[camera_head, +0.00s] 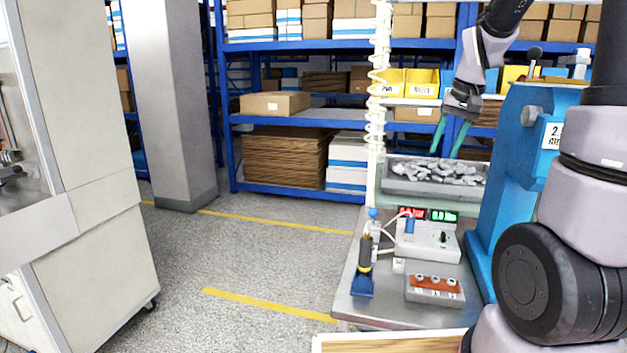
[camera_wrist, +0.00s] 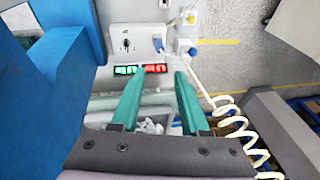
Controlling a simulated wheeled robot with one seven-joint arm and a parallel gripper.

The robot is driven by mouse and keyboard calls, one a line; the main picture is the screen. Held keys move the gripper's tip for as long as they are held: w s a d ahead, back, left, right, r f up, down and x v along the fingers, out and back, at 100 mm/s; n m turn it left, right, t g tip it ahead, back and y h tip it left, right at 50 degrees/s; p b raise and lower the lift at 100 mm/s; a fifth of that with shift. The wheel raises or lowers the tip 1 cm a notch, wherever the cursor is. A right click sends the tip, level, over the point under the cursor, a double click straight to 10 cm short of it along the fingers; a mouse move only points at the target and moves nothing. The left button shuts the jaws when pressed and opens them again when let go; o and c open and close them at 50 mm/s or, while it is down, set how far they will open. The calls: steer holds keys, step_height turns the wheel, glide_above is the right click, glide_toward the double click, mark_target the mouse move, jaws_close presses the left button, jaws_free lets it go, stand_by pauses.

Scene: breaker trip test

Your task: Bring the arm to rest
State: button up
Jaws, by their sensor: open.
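My gripper (camera_head: 449,138) has two green fingers pointing down and spread apart, with nothing between them. In the head view it is in the air in front of the shelves, above a grey tray of metal pieces (camera_head: 437,171). In the wrist view my gripper (camera_wrist: 160,75) shows its fingertips near the red and green displays of the white test unit (camera_wrist: 125,44). I cannot tell how far apart they are in depth. My arm reaches in from the upper right of the head view.
The test unit (camera_head: 428,242), a small box with an orange top (camera_head: 435,289) and a blue-and-black tool (camera_head: 364,265) stand on the bench (camera_head: 388,308). A blue machine (camera_head: 518,150) is close on the right. A coiled cord (camera_head: 376,100) hangs left of the gripper. Floor (camera_head: 250,255) is clear.

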steer(key=s+a+r+t, duration=0.2)
steer(key=s+a+r, duration=0.1)
steer(key=s, duration=0.6)
steer(key=s+a+r+t, duration=0.2)
steer(key=s+a+r, duration=0.2)
steer(key=s, duration=0.5)
step_height(320, 180, up, 2)
steer(key=shift+s+a+r+y, duration=0.2)
steer(key=shift+s+a+y, duration=0.1)
steer(key=shift+y, duration=0.1)
